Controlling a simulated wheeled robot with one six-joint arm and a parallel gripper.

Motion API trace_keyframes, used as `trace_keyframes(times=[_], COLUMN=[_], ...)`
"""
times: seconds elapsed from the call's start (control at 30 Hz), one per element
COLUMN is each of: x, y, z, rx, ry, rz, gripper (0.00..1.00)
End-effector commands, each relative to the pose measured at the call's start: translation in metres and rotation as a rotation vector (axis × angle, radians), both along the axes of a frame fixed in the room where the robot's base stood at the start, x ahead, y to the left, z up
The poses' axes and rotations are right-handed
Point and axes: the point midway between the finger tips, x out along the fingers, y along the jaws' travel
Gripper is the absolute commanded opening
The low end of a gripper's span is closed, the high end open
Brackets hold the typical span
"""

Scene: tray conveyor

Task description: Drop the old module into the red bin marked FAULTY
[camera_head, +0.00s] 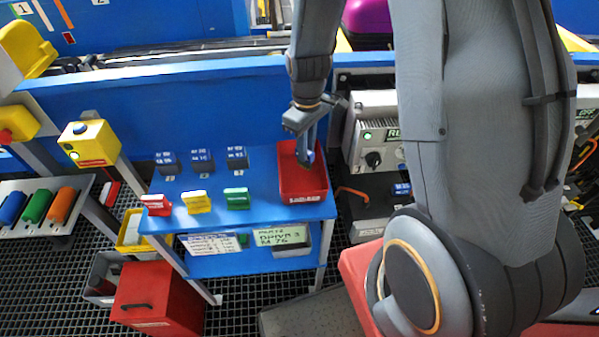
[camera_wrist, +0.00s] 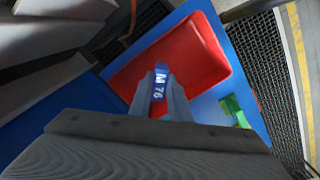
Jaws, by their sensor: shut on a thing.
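The red bin (camera_head: 303,183) stands at the right end of the blue shelf top. A label shows on its front, too small to read surely. In the wrist view the red bin (camera_wrist: 207,45) lies open beyond my fingers. My gripper (camera_head: 305,158) points down over the bin. The module is mostly hidden in the head view.
Several dark modules (camera_head: 200,160) stand at the back of the blue shelf (camera_head: 262,165). Red, yellow and green blocks (camera_head: 197,202) stand along its front. A grey unit with a knob (camera_head: 374,135) is right of the bin. A red cabinet (camera_head: 158,297) is below left.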

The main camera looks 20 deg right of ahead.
Motion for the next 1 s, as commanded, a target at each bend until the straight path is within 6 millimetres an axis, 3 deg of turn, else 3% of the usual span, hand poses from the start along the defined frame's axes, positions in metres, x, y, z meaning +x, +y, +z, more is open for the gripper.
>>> trace_keyframes(times=[0.2,0.23,0.33,0.37,0.73,1.0], x=[0.0,0.0,0.0,0.0,0.001,0.002], y=[0.0,0.0,0.0,0.0,0.0,0.0], z=[0.0,0.0,0.0,0.0,0.005,0.037], rx=[0.0,0.0,0.0,0.0,0.0,0.0], ry=[0.0,0.0,0.0,0.0,-0.002,-0.005], rz=[0.0,0.0,0.0,0.0,0.0,0.0], gripper=[0.0,0.2,0.37,0.38,0.38,0.38])
